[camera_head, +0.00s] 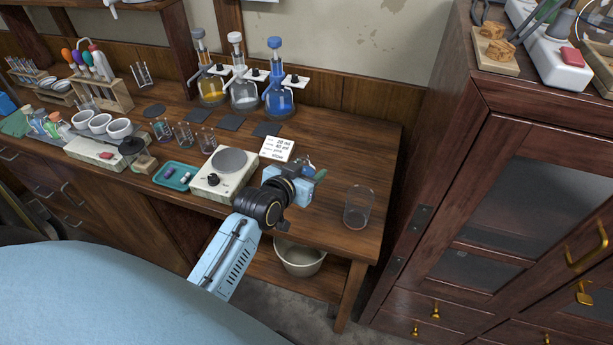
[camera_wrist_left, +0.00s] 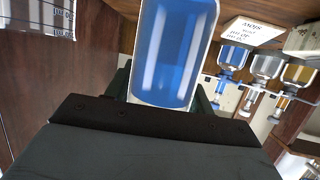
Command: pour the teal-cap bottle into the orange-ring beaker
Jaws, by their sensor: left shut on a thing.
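My left gripper (camera_head: 306,184) is shut on a bottle above the bench, behind and left of a clear beaker. In the left wrist view the bottle (camera_wrist_left: 175,55) is clear with blue inside, and the gripper's dark fingers flank it. Its cap is out of that frame, and in the head view the gripper mostly hides the bottle, so I cannot confirm a teal cap. The clear beaker (camera_head: 358,208) stands upright and looks empty near the bench's right end, apart from the gripper; its ring colour is too faint to tell. My right gripper is not in view.
Small beakers (camera_head: 183,136) stand at mid-bench. A hotplate (camera_head: 223,171), a teal tray (camera_head: 175,176) and a white card (camera_head: 277,149) lie left of the gripper. Dispenser bottles (camera_head: 279,100) stand behind. Bench right of the clear beaker is free, with a dark cabinet (camera_head: 440,190) beyond.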

